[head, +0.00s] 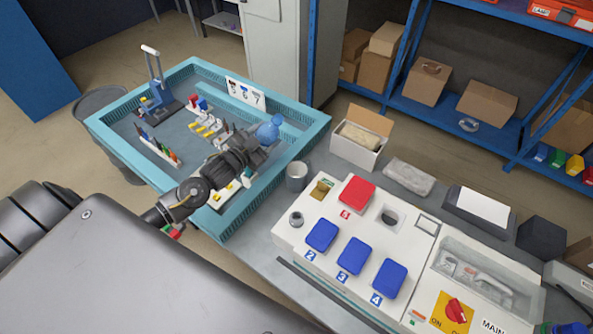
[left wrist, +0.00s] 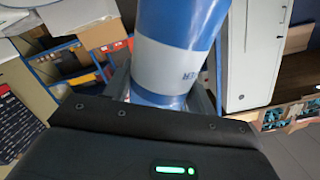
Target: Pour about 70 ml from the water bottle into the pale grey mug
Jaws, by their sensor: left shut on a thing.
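The water bottle (head: 268,129) is blue, and in the left wrist view it (left wrist: 180,62) shows a pale band with part of a printed word, "TER". My left gripper (head: 260,145) is shut on it and holds it above the right part of the teal-rimmed tray. In the head view the bottle is foreshortened, and its lower part is hidden by the gripper. The pale grey mug (head: 297,177) stands upright on the bench just right of the tray, to the lower right of the bottle and apart from it. Its contents cannot be made out. My right gripper is not in view.
The teal tray (head: 107,139) holds a stand, small tools and number cards 5, 6, 7. Right of the mug is a white panel (head: 282,232) with one red and several blue covers. An open carton (head: 345,150) stands behind the mug. Blue shelves are farther back.

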